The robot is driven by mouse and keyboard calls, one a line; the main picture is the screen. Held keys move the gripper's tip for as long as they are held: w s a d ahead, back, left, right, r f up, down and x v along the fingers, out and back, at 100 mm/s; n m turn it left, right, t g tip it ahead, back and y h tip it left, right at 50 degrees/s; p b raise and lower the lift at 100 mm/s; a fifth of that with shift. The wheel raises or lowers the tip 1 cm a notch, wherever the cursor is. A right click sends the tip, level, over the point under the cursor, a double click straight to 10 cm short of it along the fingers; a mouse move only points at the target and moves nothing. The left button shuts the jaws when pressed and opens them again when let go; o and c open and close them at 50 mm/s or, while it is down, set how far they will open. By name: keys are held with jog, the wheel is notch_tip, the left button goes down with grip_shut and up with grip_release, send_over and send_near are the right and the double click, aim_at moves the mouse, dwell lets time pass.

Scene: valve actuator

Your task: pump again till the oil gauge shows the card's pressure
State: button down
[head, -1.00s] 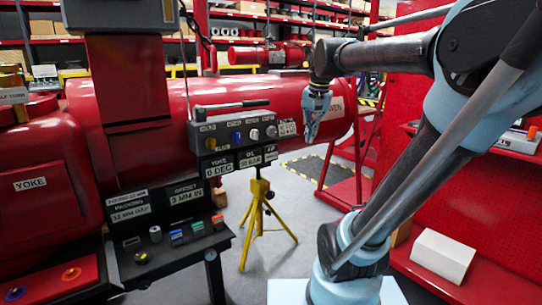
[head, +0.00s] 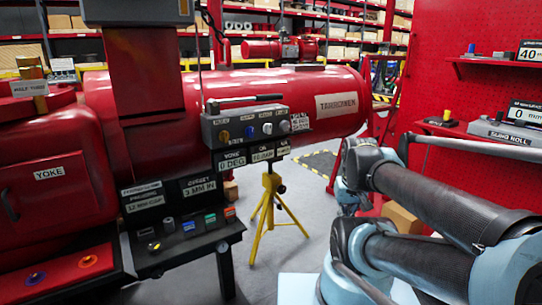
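A grey control box (head: 246,133) on a yellow tripod (head: 269,212) stands in front of the red actuator cylinder. A dark lever (head: 243,101) lies along its top, and a row of coloured knobs is on its face. Below hang readouts: a yoke readout (head: 232,162) showing 0 DEG and an oil readout (head: 262,155) whose figure is too small to read surely. A small white card (head: 300,122) at the box's right end has unreadable text. My gripper (head: 350,203) is right of the box, apart from it, folded in near my arm; its fingers are not clear.
A black bench (head: 185,243) with small coloured parts stands left of the tripod. The red cylinder (head: 340,105) runs behind the box. A red pegboard (head: 480,90) with shelves, displays and a sling roll (head: 508,134) is at right. Floor between tripod and arm looks clear.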

jog(key=shift+w+f, duration=0.2)
jog(key=shift+w, duration=0.3)
dwell(1.5)
